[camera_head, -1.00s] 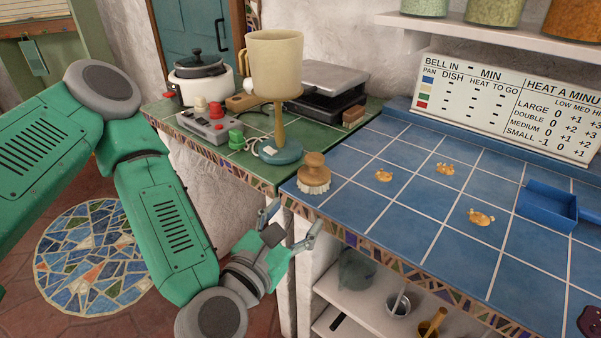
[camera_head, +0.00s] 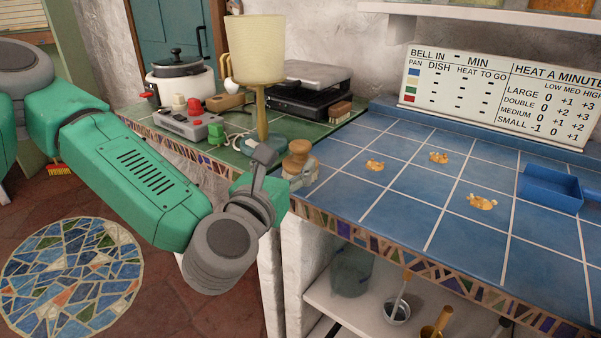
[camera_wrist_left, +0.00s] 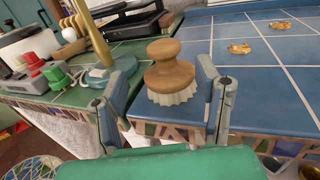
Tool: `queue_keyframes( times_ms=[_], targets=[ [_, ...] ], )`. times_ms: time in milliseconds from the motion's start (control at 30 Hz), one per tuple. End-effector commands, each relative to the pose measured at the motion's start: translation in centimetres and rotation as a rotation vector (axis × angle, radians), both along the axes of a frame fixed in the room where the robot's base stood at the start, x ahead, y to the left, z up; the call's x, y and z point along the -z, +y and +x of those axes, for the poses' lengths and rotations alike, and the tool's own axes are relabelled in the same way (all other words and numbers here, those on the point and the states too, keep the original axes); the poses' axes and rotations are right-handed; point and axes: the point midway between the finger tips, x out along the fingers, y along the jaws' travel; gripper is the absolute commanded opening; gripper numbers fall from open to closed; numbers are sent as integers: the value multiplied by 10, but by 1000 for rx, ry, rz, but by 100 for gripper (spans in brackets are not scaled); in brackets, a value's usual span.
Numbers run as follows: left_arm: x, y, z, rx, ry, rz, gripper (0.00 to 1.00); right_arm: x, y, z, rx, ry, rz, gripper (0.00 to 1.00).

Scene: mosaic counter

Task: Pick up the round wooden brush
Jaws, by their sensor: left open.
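The round wooden brush (camera_head: 298,157) has a knobbed wooden top and pale bristles. It stands upright, bristles down, at the left front corner of the blue tiled counter (camera_head: 410,205). In the left wrist view the brush (camera_wrist_left: 170,70) shows between and beyond my two fingers. My left gripper (camera_head: 283,172) is open at the counter's front edge, and it partly hides the brush in the head view. In the left wrist view the left gripper (camera_wrist_left: 168,105) has one finger on each side of the brush; contact cannot be made out. My right gripper is not in view.
A lamp (camera_head: 256,60) with a cream shade stands close behind the brush. A grey control box (camera_head: 187,122) and a white cooker (camera_head: 180,82) sit on the green counter. Crumb-like bits (camera_head: 482,202) and a blue dustpan (camera_head: 552,188) lie to the right. A shelf with pots is below.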

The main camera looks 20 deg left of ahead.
Motion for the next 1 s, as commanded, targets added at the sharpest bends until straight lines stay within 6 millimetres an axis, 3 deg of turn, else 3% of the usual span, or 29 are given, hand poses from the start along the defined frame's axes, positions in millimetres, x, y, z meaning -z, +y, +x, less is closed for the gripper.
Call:
queue_keyframes(
  times_ms=[167, 500, 767, 800, 933, 1000],
  targets=[
    [0, -1, 11, 0, -1, 1, 59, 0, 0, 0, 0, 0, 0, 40],
    [2, -6, 55, 0, 0, 1, 59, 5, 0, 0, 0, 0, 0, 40],
    [2, -6, 58, 1, 1, 0, 59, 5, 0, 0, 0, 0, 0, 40],
    [2, -6, 58, 1, 1, 0, 52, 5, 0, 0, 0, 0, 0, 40],
    [2, -6, 58, 1, 1, 0, 6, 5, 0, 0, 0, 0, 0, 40],
    [2, -6, 58, 1, 1, 0, 2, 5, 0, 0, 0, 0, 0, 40]
  ],
)
